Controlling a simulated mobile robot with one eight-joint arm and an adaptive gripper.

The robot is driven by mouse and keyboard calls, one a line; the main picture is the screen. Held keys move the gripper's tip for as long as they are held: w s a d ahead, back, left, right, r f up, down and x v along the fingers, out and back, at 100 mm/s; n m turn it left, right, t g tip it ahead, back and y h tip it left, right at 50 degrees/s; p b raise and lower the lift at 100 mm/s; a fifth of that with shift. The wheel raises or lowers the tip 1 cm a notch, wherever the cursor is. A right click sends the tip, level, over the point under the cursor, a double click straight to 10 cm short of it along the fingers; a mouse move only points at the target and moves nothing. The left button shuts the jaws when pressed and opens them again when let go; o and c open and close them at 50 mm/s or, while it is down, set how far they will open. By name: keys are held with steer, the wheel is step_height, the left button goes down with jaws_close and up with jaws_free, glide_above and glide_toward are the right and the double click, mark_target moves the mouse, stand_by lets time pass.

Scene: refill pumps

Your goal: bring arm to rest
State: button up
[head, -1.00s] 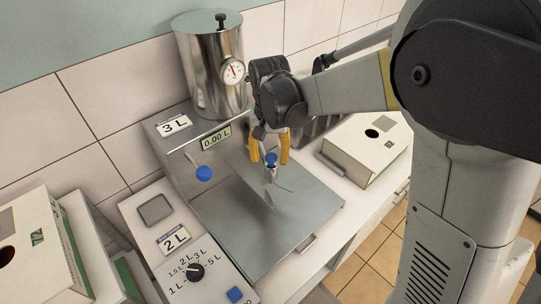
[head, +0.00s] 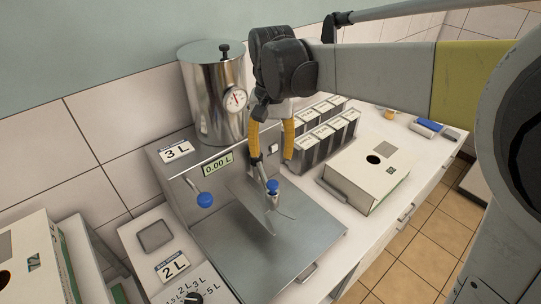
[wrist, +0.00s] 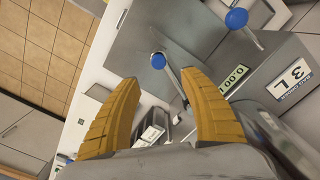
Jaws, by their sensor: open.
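My gripper (head: 271,145) has two yellow ribbed fingers spread apart with nothing between them. In the head view it hangs above and behind the blue-knobbed spout (head: 272,187) of the refill pump. The wrist view also shows my gripper (wrist: 160,112) open, with the spout's blue knob (wrist: 158,61) beyond the fingertips, apart from them. The pump (head: 270,240) has a steel tray, a 0.00 L display (head: 217,163), a 3 L label (head: 176,152) and a second blue-knobbed lever (head: 204,199). The spout's lower part is partly blurred by a clear sheet.
Several grey containers (head: 308,150) and a white box with a round hole (head: 370,172) are at right. Tiled floor (head: 425,235) is open at right.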

stand_by(0.4)
steer(key=s+d+f+n+t+b, duration=0.1)
steer(key=s+d+f+t+b, duration=0.2)
steer(key=s+d+f+b, duration=0.4)
steer(key=s+d+f+n+t+b, duration=0.1)
steer(key=s+d+f+t+b, duration=0.3)
steer(key=s+d+f+b, duration=0.3)
step_height(320, 180, down, 6)
steer(key=s+b, duration=0.2)
steer(key=b, duration=0.2)
steer(key=shift+s+d, duration=0.2)
steer(key=shift+s, duration=0.1)
